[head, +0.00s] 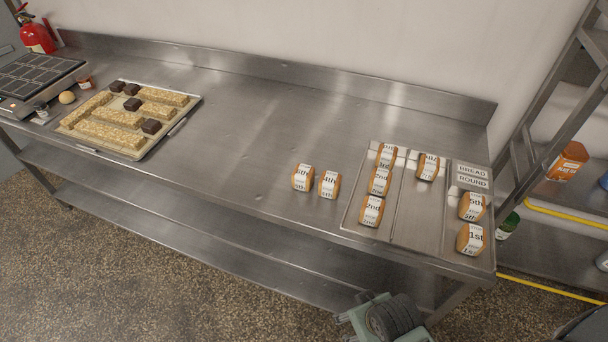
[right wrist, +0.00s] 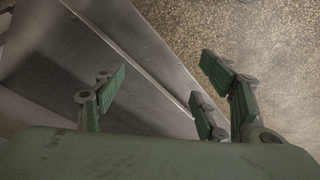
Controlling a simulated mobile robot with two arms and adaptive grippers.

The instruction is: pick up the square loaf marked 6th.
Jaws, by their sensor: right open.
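The square loaf marked 6th (head: 302,178) is a small brown loaf with a white label. It stands on the bare steel counter (head: 262,165), left of the similar loaf marked 4th (head: 329,185). My right gripper (head: 362,316) is at the bottom of the head view, in front of the counter's front edge and apart from the loaves. In the right wrist view its green-padded fingers (right wrist: 160,97) are spread wide with nothing between them. My left gripper is not in view.
Trays right of the loaf hold several labelled loaves (head: 372,211), including 5th (head: 472,207) and 1st (head: 471,240). A sheet tray (head: 177,125) with pale slabs and dark cubes lies at left. The counter between is clear. A ladder-like frame (head: 550,105) stands at right.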

